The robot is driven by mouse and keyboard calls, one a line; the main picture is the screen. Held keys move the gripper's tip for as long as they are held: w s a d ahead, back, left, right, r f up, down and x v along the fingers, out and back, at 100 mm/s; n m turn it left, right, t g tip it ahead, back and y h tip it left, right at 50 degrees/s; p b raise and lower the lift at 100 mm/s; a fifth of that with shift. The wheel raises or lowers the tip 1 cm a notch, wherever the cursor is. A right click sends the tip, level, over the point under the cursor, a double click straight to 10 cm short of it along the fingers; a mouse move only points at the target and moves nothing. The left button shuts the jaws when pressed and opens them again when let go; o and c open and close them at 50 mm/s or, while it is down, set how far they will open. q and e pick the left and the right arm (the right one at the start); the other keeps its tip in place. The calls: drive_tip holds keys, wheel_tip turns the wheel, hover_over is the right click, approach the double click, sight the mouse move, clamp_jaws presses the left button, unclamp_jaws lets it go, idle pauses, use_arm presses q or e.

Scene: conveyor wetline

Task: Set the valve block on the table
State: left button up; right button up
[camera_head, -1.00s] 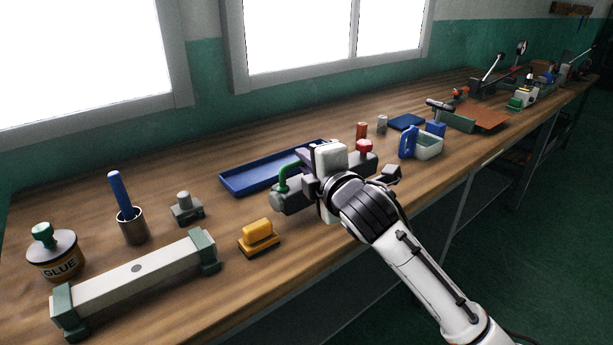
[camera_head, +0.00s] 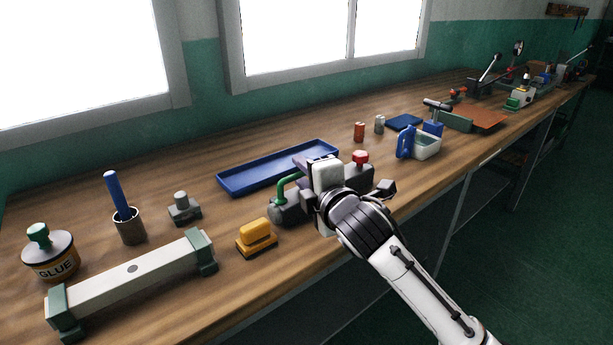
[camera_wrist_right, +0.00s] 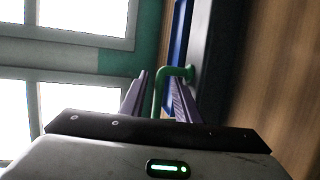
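The valve block (camera_head: 287,209) is a grey cylindrical body with a green bent pipe at its left end and a red knob at its right end. In the head view it appears to rest on the wooden table (camera_head: 330,283), in front of the blue tray; its underside is partly hidden. My right gripper (camera_head: 306,168) is in front of the block's middle and hides part of it. In the right wrist view its two purple fingers (camera_wrist_right: 159,95) stand apart, with the green pipe (camera_wrist_right: 159,88) between them and gaps beside it. My left gripper is not in view.
The blue tray (camera_head: 232,189) lies empty behind the block. A yellow-handled block (camera_head: 257,235), a grey part (camera_head: 183,209), a cup (camera_head: 129,228), a long beam (camera_head: 130,275) and a glue pot (camera_head: 50,262) stand left. A white-and-blue container (camera_head: 427,148) stands right.

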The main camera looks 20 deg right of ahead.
drive_tip(key=s+r, duration=0.2)
drive_tip(key=s, duration=0.9)
drive_tip(key=shift+s+d+r+p, duration=0.25)
drive_tip(key=shift+s+d+p, duration=0.05)
drive_tip(key=shift+s+p, duration=0.1)
